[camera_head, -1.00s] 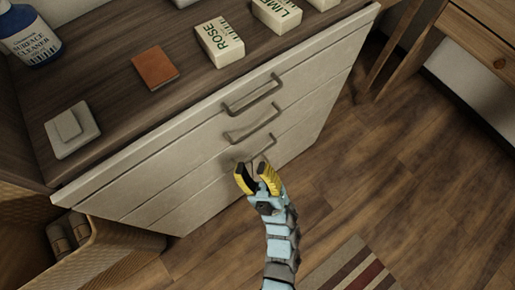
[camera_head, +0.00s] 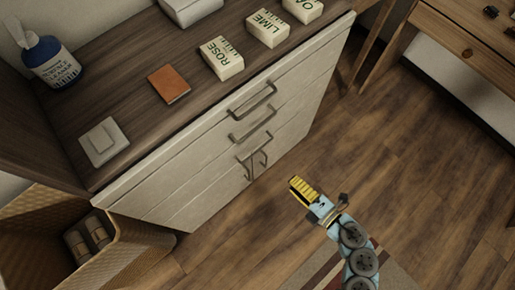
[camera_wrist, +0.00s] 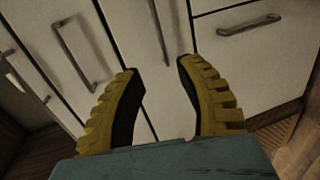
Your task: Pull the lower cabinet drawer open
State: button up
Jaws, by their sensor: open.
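The pale cabinet (camera_head: 185,180) has stacked drawers that look closed, each with a metal handle. The lower drawer's handle (camera_head: 256,151) sits just above two upright door handles (camera_head: 251,171). My gripper (camera_head: 297,188) is open and empty, to the right of that handle and apart from it in the head view. The wrist view is turned sideways. There the lower drawer handle (camera_wrist: 160,32) lies beyond the gap between the yellow fingers (camera_wrist: 158,66), with the middle handle (camera_wrist: 74,52) to its left and a door handle (camera_wrist: 248,25) to its right.
On the cabinet top (camera_head: 130,115) stand soap boxes (camera_head: 222,59), a cleaner bottle (camera_head: 50,62), an orange block (camera_head: 169,84) and a white plate-like item (camera_head: 104,141). A woven basket (camera_head: 125,255) stands at lower left, a wooden table (camera_head: 455,40) at upper right. The floor (camera_head: 400,160) between is clear.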

aim_at(258, 150)
jog(key=b+x, duration=0.4)
jog(key=x, duration=1.3)
jog(key=shift+w+a+r+b, duration=0.1)
jog(key=shift+w+b, duration=0.1)
jog(key=shift+b, duration=0.2)
jog(key=shift+c, duration=0.5)
grip_shut()
